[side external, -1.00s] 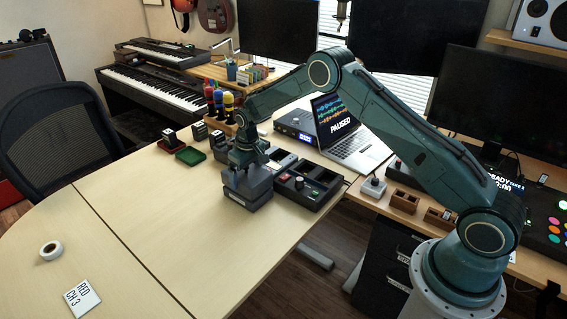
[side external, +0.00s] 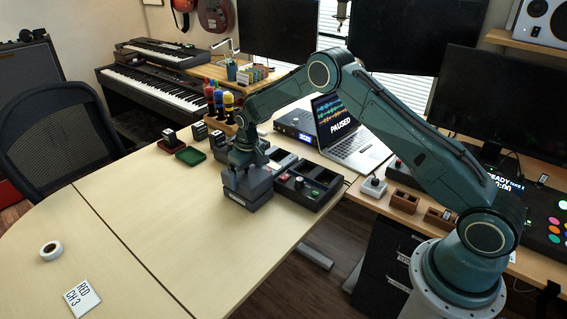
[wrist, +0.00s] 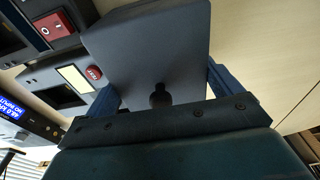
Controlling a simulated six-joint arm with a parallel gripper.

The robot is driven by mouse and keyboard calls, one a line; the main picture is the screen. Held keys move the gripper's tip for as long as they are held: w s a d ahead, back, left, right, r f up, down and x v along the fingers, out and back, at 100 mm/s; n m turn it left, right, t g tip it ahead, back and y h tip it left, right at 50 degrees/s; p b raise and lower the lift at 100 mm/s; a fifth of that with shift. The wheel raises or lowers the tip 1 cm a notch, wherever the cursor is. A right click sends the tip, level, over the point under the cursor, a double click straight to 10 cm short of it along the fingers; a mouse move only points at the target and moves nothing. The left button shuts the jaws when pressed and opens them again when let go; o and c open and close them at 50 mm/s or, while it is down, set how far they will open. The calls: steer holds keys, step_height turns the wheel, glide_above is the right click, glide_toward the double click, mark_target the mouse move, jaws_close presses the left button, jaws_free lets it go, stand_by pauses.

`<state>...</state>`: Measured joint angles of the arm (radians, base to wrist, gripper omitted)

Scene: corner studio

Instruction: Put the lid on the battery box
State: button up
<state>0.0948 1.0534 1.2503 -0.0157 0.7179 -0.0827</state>
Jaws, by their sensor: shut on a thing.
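The battery box (side external: 240,200) is a dark grey box with a pale label on its front, standing on the wooden table. The lid (side external: 250,181) is a grey slab at the top of the box, under my gripper (side external: 243,170). In the wrist view, the lid (wrist: 150,50) is a broad grey plate with a dark knob, and the blue fingers of my gripper (wrist: 162,88) are on either side of it, shut on it. The lid hides the inside of the box. I cannot tell whether it is fully seated.
A black control unit (side external: 308,187) with a red button stands close right of the box. A laptop (side external: 345,135) is behind it. A green tray (side external: 190,156) lies farther left. White tape (side external: 51,250) and a label card (side external: 83,298) lie front left; the table's middle is clear.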

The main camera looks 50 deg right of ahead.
mark_target(249, 174)
steer(key=shift+f, duration=0.45)
steer(key=o, duration=0.7)
steer(key=shift+o, duration=0.2)
steer(key=shift+s+r, duration=0.2)
steer(key=shift+r, duration=1.6)
steer(key=shift+s+r, duration=0.25)
steer(key=shift+r, duration=1.55)
steer(key=shift+s+r, duration=0.2)
steer(key=shift+r, duration=1.6)
